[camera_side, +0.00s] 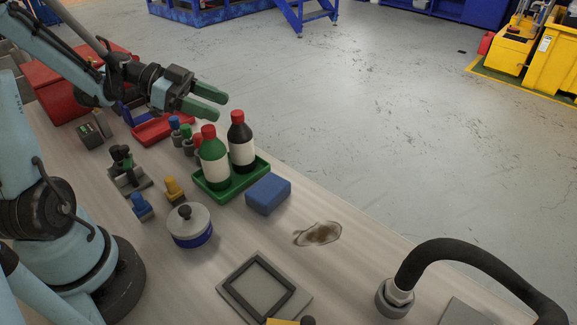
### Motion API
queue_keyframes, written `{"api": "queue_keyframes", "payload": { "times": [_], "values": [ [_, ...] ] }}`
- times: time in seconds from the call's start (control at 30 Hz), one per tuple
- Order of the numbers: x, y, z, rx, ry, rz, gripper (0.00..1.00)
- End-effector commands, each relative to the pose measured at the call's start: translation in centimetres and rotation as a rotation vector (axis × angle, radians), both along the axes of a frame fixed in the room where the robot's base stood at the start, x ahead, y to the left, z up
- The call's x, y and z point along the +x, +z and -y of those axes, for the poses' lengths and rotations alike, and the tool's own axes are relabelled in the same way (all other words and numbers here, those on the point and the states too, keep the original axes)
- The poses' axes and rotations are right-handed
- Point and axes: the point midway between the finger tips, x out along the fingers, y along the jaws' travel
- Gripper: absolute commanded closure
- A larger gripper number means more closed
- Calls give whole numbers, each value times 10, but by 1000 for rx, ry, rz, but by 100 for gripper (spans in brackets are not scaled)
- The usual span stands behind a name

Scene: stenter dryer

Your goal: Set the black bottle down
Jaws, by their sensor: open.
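The black bottle (241,141) has a red cap and a white label. It stands upright in the green tray (223,194), beside a green bottle (214,160) that also has a red cap and a white label. My gripper (209,101) is open and empty, with green fingers. In the picture it is up and to the left of the black bottle, apart from it. The lower part of the green bottle hides part of the tray.
A blue block (268,194) lies just right of the tray. A lidded pot (190,226), a red tray (158,129) and small knobbed pieces stand around. A brown stain (320,234) marks the table, and a black hose (470,254) arches at the right.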

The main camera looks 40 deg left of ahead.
Motion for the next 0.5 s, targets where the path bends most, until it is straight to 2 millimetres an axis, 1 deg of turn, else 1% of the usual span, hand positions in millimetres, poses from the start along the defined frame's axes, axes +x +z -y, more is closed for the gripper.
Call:
{"api": "queue_keyframes", "payload": {
  "times": [0.03,0.2,0.33,0.5],
  "values": [
    [-6,4,-10,0,5,0,42],
    [-22,16,-32,0,4,0,42],
    [-30,21,-42,0,2,0,42],
    [-34,24,-47,1,0,1,42]
  ]
}}
